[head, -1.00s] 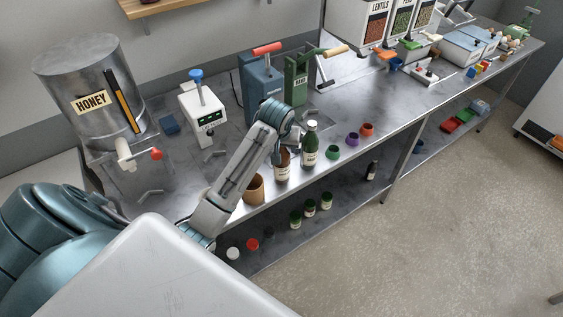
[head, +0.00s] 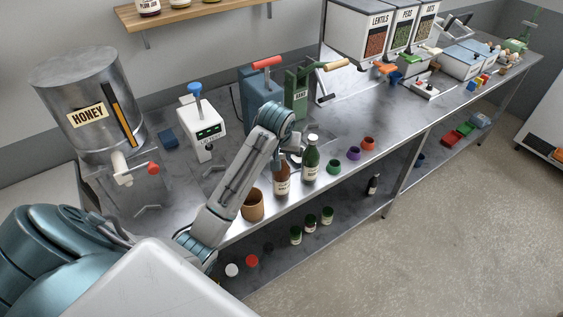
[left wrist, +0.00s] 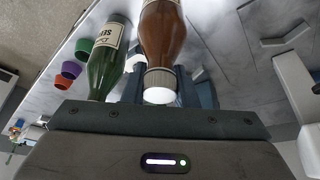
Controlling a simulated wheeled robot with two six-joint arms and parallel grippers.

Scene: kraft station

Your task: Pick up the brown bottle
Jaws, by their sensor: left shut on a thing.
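The brown bottle (head: 281,181) stands upright near the front edge of the metal counter. My left gripper (head: 284,156) is at its neck, shut on it. In the left wrist view the brown bottle (left wrist: 165,35) lies between the fingers of my left gripper (left wrist: 161,88), its white-topped cap toward the camera. The bottle appears to be still at counter level. In the head view my arm hides part of its top. My right gripper is not in view.
A green bottle (head: 311,161) stands close to the right of the brown one; it also shows in the left wrist view (left wrist: 106,60). A tan cup (head: 253,205) stands to the left. Green (head: 333,167), purple (head: 353,153) and red (head: 368,143) small cups line the edge to the right.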

